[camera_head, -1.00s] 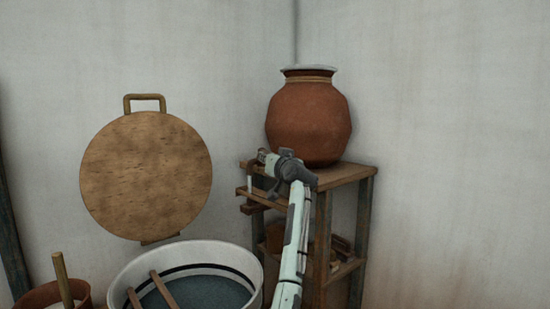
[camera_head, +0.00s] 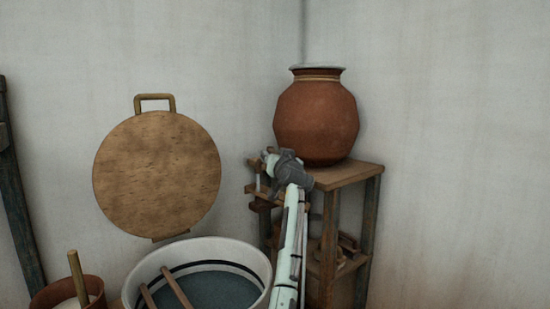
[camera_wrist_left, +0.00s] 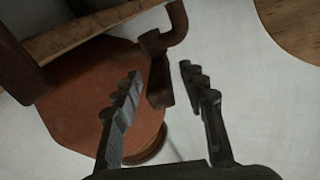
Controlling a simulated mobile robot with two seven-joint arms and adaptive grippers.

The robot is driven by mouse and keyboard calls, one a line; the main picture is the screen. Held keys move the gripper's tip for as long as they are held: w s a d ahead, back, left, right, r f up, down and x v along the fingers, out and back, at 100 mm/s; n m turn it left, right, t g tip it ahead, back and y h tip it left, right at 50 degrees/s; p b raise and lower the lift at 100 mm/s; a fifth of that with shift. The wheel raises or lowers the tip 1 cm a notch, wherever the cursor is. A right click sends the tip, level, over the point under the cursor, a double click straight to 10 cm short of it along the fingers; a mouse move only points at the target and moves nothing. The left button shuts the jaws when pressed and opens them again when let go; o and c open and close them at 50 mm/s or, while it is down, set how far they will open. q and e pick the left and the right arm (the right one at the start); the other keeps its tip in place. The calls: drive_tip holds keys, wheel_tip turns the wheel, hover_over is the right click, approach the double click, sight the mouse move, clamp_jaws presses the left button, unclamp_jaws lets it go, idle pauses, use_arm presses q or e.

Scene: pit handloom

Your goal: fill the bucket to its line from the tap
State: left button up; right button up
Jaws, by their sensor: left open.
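A large brown clay pot (camera_head: 316,120) with a pale lid stands on a wooden stand. In the left wrist view the pot (camera_wrist_left: 90,100) appears inverted, with a dark brown tap (camera_wrist_left: 160,70) beside it. My left gripper (camera_wrist_left: 160,82) is open, its fingers on either side of the tap's dark lower part; contact cannot be told. In the head view the left gripper (camera_head: 266,160) is at the left of the stand's top, small and partly hidden by its wrist. A white round tub (camera_head: 255,262) with a dark inner line holds bluish-grey liquid below; I cannot tell whether it is the bucket.
The wooden stand (camera_head: 345,177) has a lower shelf with small items. Two sticks (camera_head: 176,287) lean in the tub. A round wooden board (camera_head: 157,175) is on the wall. A brown pot (camera_head: 40,298) with a stick stands lower left. Bare wall is at the right.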

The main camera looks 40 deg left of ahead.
use_arm(q)
drive_tip(key=v, duration=1.2)
drive_tip(key=shift+d, duration=0.1)
